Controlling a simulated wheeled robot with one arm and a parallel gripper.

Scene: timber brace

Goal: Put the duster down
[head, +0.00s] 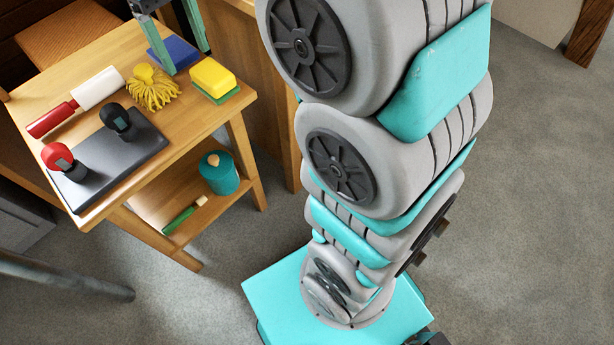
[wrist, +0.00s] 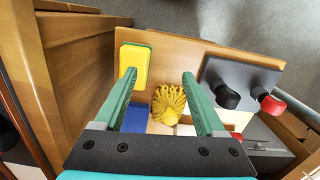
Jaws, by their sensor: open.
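No contact with the duster shows. The exact height of the fingertips above the table is hard to tell.
A yellow and green sponge (head: 213,80) lies right of the duster. A red and white roller (head: 75,102) lies left. A dark plate (head: 120,160) bears black and red knobbed tools. The lower shelf (head: 190,222) holds a teal canister (head: 218,174) and a green-handled brush (head: 182,216).

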